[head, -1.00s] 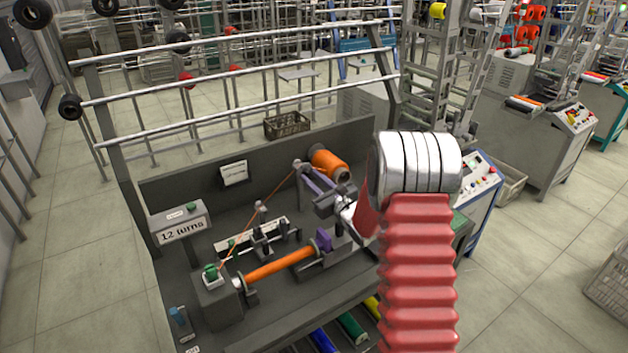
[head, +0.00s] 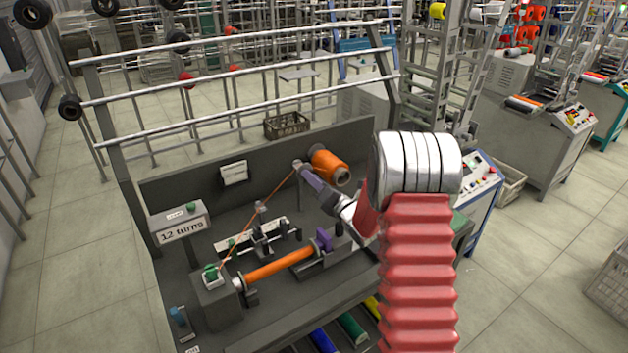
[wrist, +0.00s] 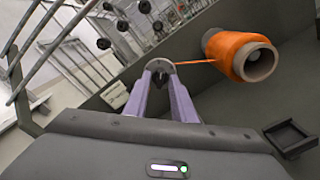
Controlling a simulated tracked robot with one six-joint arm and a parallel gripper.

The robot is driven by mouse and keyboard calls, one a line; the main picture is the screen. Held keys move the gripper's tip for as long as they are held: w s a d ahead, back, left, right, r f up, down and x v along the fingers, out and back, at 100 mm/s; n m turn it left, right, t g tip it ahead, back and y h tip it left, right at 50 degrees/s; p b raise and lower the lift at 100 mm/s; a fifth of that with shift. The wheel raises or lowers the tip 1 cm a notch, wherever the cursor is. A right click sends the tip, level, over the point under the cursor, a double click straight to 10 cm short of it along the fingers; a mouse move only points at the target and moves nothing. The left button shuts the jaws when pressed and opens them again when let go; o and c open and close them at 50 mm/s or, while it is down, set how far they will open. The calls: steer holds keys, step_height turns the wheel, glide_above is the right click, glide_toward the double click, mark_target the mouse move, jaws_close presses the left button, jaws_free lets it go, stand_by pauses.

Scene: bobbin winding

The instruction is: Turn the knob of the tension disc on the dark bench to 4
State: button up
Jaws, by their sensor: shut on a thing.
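The tension disc (wrist: 160,66) is a small grey round piece on the dark bench (head: 325,290). The orange thread from the cone reaches it. In the head view, it shows as a pale round shape at my fingertips. My gripper (wrist: 161,80) has purple fingers and is shut on the disc's knob; the fingers cover most of it. In the head view, my gripper (head: 302,170) reaches in from the right. No dial number or pointer can be read.
An orange thread cone (head: 328,166) stands close beside my fingers. Thread runs down through a guide (head: 259,206) toward an orange bobbin (head: 280,264). The bench's back panel (head: 200,190) is just behind.

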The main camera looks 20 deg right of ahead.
steer(key=shift+d+m, duration=0.15)
steer(key=shift+m, duration=0.75)
steer(key=o, duration=0.7)
steer(key=s+d, duration=0.1)
steer(key=s, duration=0.8)
steer(key=s+d, duration=0.1)
steer(key=s, duration=0.3)
steer(key=shift+s+d+f, duration=0.1)
steer(key=shift+s+d, duration=0.2)
